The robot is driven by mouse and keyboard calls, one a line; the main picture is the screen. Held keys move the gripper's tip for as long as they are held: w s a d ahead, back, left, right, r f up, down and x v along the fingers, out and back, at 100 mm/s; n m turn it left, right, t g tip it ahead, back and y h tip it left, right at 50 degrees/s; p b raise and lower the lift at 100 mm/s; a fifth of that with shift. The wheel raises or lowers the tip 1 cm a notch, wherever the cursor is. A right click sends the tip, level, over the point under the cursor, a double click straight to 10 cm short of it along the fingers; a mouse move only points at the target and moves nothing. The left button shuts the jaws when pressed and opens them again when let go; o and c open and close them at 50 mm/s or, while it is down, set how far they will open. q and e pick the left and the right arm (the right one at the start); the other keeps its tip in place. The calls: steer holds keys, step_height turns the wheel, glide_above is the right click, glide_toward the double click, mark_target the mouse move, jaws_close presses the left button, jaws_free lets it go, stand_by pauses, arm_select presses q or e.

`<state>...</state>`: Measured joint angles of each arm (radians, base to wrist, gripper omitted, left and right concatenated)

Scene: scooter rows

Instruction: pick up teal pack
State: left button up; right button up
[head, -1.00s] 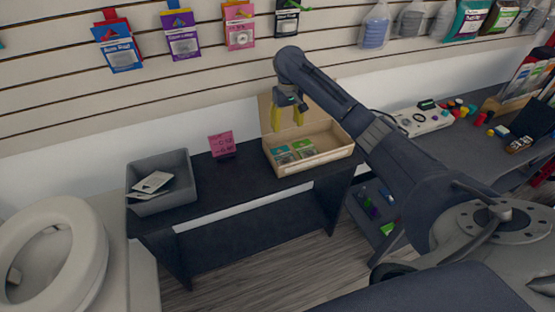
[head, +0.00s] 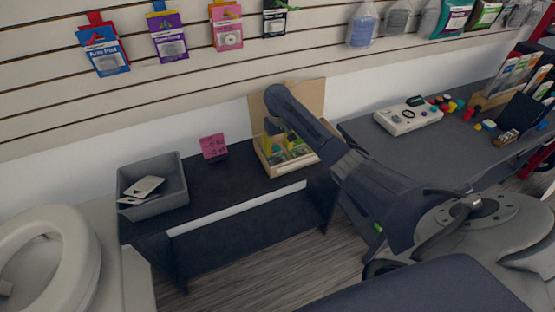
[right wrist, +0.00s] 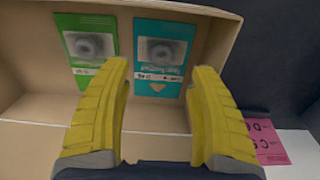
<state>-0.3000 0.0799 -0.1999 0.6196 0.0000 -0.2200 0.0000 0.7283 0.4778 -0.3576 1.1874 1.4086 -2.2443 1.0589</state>
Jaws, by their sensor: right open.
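The teal pack (right wrist: 161,58) lies in the open cardboard box (right wrist: 155,117), beside a green pack (right wrist: 87,47) in the right wrist view. My right gripper (right wrist: 160,85) is open, its yellow fingers spread below the teal pack in that picture, with nothing between them. In the head view the right gripper (head: 279,140) points down into the box (head: 284,168), and my arm and fingers partly cover the packs there. I cannot tell from the pictures how close the fingertips are to the pack. My left gripper is not seen.
The box stands on a dark table (head: 225,185) near a pink sign (head: 213,146). A grey bin (head: 160,195) with flat items stands at the left. Packs hang on the slatted wall behind. A white device (head: 408,117) sits on the right table.

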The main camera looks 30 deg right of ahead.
mark_target(278, 155)
steer(key=shift+a+f, duration=0.1)
steer(key=shift+f, duration=2.1)
steer(key=c, duration=1)
